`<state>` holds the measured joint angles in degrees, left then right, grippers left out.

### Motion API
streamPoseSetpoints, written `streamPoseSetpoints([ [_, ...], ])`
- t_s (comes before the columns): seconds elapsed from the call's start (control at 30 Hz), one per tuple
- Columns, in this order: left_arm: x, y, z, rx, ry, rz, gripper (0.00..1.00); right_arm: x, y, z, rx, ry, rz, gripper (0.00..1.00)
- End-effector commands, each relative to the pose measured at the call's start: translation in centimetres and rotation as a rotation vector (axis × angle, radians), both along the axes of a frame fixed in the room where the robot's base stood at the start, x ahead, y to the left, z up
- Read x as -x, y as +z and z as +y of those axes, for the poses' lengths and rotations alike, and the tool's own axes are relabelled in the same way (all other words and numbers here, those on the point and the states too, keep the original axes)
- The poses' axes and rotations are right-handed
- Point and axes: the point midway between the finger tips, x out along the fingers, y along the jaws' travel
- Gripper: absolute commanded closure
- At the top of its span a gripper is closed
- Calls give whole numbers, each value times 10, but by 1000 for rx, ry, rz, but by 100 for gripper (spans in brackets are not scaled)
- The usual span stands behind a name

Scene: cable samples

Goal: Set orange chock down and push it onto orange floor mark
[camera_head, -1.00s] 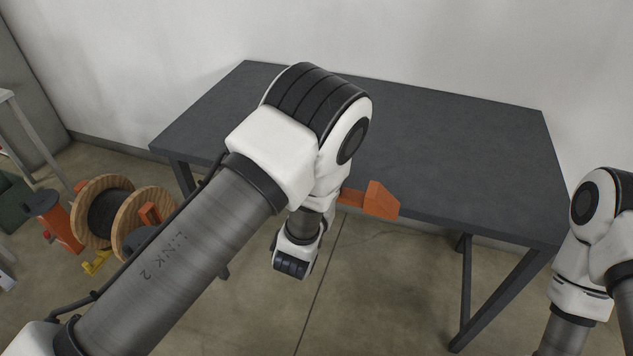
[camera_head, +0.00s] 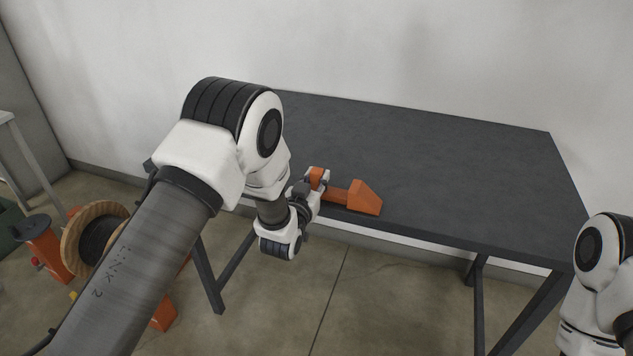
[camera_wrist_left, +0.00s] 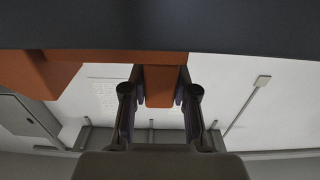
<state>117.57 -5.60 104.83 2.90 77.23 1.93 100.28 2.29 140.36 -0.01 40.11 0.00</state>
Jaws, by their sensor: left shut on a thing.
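The orange chock (camera_head: 364,198) has a wedge-shaped block at one end and a bar leading to an upright grip. In the head view it is at the table's front edge; I cannot tell whether it touches the tabletop. My left gripper (camera_head: 318,181) is shut on the grip end, left of the wedge. In the left wrist view the orange grip (camera_wrist_left: 162,88) sits between the fingers of my left gripper (camera_wrist_left: 160,100), with the wedge to the left. I see no clear orange floor mark. My right arm is at the right edge, its gripper out of view.
The dark grey table (camera_head: 450,170) is otherwise bare, with a wall behind it. At left on the floor stand a wooden cable reel (camera_head: 82,232) and an orange post-like object (camera_head: 48,252). An orange piece (camera_head: 163,313) shows partly behind my left arm. Floor before the table is clear.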

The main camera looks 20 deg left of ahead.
Motion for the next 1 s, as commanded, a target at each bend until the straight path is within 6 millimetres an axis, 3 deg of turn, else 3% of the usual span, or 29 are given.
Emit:
streamPoseSetpoints([
  [0.17, 0, -4, 0, 1, 0, -2, 100, 0, -4, 0, 0, 0, 0, 100],
  [0.2, 0, -3, 0, 0, 0, 0, 58, 0, -2, 0, 0, 0, 1, 100],
  [0.23, 0, -2, 0, 0, 0, 0, 48, 0, -2, 0, 0, 0, 1, 100],
  [0.57, 0, -2, 0, 0, 0, 0, 47, 0, 1, 0, 0, 0, 1, 100],
  [1.0, 74, -1, -5, 0, 0, 2, 47, 0, -14, 0, 0, 0, 1, 100],
])
